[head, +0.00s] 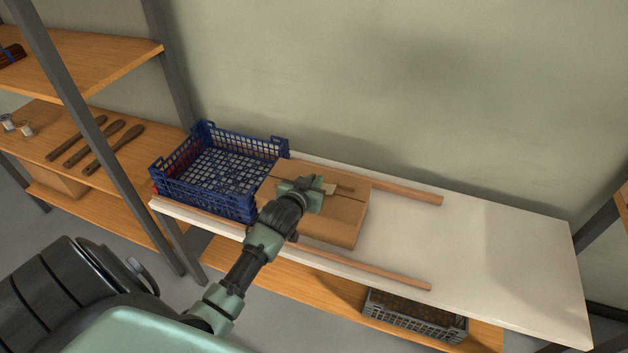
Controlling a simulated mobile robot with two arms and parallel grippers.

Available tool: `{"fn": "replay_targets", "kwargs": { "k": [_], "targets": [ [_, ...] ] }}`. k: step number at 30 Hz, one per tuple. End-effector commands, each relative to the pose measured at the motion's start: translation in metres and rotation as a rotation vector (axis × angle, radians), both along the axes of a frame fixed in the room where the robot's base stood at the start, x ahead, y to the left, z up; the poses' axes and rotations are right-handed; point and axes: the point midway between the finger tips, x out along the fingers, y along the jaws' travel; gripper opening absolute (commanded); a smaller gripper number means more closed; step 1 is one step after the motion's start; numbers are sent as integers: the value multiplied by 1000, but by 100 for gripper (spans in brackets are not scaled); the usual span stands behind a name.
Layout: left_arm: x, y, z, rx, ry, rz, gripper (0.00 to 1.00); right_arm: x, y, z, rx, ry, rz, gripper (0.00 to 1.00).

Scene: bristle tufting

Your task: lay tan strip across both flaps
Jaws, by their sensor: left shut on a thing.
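A brown cardboard box (340,228) sits on the white bench top. Its two top flaps lie closed, with a dark seam running between them. My left gripper (324,188) is over the middle of the box top and shut on a small pale tan piece, which appears to be the tan strip (330,189). My gripper hides part of it and part of the flaps. I cannot tell whether the strip touches the box. My right gripper is not in view.
A blue plastic crate (205,200) stands left of the box. Wooden rails run along the bench's back (408,192) and front (375,270). The white bench top (490,250) is clear on the right. A grey crate (415,322) sits on the lower shelf.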

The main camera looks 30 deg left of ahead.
Motion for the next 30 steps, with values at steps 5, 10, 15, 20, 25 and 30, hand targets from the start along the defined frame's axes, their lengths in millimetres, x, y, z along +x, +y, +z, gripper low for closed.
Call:
{"fn": "replay_targets", "kwargs": {
  "k": [5, 10, 15, 20, 25, 30],
  "targets": [
    [0, 0, -4, 0, 0, 0, 0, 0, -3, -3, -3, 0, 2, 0],
    [0, 0, -7, 0, -1, 0, 15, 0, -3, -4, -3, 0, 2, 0],
    [0, 0, -6, 0, 0, 0, 35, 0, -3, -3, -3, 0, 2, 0],
    [0, 0, -6, 0, 0, 0, 35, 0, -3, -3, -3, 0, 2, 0],
    [-8, -2, -4, 0, 1, 0, 35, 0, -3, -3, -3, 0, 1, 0],
    [-33, -8, 7, 1, 1, 0, 35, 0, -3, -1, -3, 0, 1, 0]
  ]
}}
